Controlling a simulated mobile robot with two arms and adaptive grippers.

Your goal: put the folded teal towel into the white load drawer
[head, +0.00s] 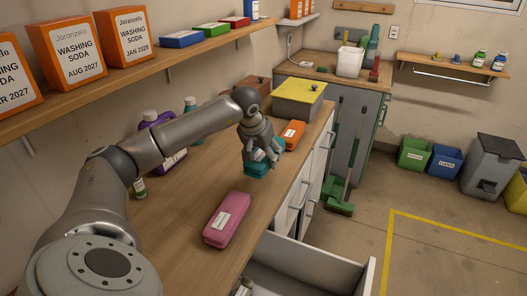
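The folded teal towel (256,171) is a small stacked block on the wooden counter, in the middle of the head view. My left gripper (262,157) is directly over it, fingers pointing down at its top and partly hiding it. I cannot tell whether the fingers are closed on the towel. The white load drawer (323,258) is pulled out below the counter's front edge, at the bottom of the view. Its near part is cut off by the frame.
An orange case (293,134) and a yellow-lidded box (299,98) stand behind the towel. Purple bottles (172,158) stand near the wall. A shelf with washing soda boxes (67,51) overhangs the left.

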